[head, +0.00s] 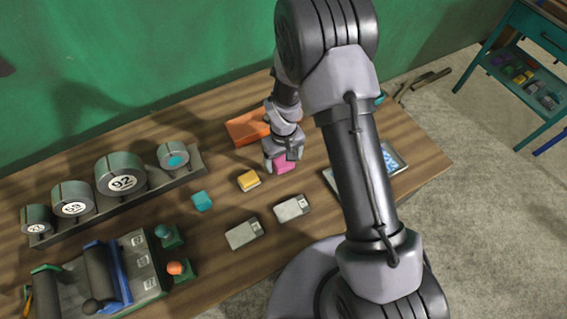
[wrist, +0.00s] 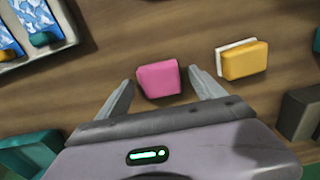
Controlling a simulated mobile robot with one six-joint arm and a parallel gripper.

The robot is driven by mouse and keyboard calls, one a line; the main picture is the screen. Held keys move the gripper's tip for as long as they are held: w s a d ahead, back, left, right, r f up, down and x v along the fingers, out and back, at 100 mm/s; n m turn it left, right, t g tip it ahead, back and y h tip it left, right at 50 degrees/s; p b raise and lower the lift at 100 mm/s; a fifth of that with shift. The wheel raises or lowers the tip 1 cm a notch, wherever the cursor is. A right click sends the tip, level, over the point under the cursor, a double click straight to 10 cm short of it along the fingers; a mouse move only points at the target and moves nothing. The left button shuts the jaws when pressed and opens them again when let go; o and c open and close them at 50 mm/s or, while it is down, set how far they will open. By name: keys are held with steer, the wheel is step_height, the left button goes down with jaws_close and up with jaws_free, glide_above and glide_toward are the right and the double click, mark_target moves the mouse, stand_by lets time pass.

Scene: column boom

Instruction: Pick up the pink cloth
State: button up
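The pink cloth (head: 284,164) is a small block-like piece on the wooden table, partly hidden behind my gripper in the head view. In the wrist view the pink cloth (wrist: 159,79) lies just ahead of my gripper (wrist: 163,86), between the lines of its two spread fingers. The fingers are open, with a gap on each side of the cloth, and hold nothing. In the head view my gripper (head: 283,160) is low over the table at the cloth. Whether a finger touches the cloth cannot be told.
A yellow-and-white sponge-like block (wrist: 243,60) lies close to the right in the wrist view. An orange box (head: 247,127) stands behind my gripper. A tray with blue patterned items (head: 393,160) is to the right. A teal block (head: 202,200) and two grey boxes (head: 292,208) lie nearer.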

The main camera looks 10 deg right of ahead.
mark_target(284, 161)
steer(key=c, duration=1.2)
steer(key=shift+r, duration=0.6)
step_height(284, 161, up, 3)
steer(key=shift+f+p, duration=0.1)
steer(key=shift+p, duration=0.5)
steer(key=s+a, duration=0.3)
steer(key=s, duration=0.1)
steer(key=s+a, duration=0.2)
steer(key=s, duration=0.3)
steer(key=s+a+r, duration=0.1)
steer(key=s+a, duration=0.2)
steer(key=s, duration=0.1)
steer(key=shift+s+a, duration=0.25)
steer(key=shift+a, duration=0.1)
